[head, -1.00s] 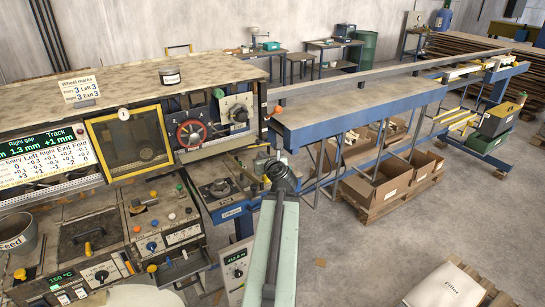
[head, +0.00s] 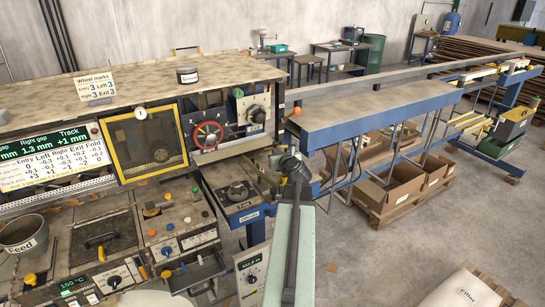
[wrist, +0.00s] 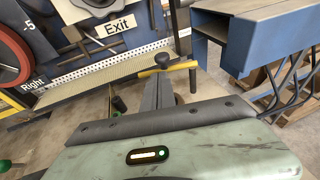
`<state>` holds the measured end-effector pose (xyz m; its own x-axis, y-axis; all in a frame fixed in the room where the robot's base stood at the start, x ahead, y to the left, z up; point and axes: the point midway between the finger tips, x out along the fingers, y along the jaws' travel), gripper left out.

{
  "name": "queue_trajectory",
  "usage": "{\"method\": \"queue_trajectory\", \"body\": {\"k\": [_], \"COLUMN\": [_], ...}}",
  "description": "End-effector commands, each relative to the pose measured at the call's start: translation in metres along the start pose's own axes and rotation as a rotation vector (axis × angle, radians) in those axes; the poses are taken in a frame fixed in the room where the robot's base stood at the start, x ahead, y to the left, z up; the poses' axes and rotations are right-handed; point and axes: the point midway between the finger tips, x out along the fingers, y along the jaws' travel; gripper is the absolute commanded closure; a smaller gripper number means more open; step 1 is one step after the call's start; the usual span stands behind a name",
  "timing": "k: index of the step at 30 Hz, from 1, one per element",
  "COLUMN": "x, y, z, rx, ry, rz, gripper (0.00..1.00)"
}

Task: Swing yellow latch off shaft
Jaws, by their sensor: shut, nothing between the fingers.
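The yellow latch (wrist: 168,67) shows in the wrist view as a thin yellow bar with a black ball knob standing on it. It lies across the picture in front of a perforated strip under the Exit sign. My gripper (wrist: 158,82) is shut and empty, its grey fingers pointing at the bar from the near side. The fingertips overlap the bar in the picture; I cannot tell whether they touch it. In the head view my gripper (head: 291,162) is beside the machine's right end. I cannot make out the shaft, nor the latch in the head view.
A red handwheel (head: 208,133) and a dial box (head: 256,113) sit left of my gripper. A long blue-sided table (head: 380,113) runs off to the right, with cardboard boxes (head: 388,190) below.

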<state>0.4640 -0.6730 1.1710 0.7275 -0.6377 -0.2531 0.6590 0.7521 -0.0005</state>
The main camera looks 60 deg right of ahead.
Motion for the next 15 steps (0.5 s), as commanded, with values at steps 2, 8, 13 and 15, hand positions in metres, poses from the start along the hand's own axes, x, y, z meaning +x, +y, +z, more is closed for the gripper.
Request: {"method": "queue_trajectory", "body": {"k": [2,8,13,15], "x": [0.004,0.005,0.009,0.007], "y": [-0.001,0.003,0.009,0.01], "z": [-0.001,0.0,0.001,0.001], "rx": [0.0,-0.001,-0.004,-0.004], "ry": [0.0,0.0,0.0,0.0], "rz": [0.001,0.005,0.015,0.014], "gripper": [1.0,1.0,1.0,1.0]}}
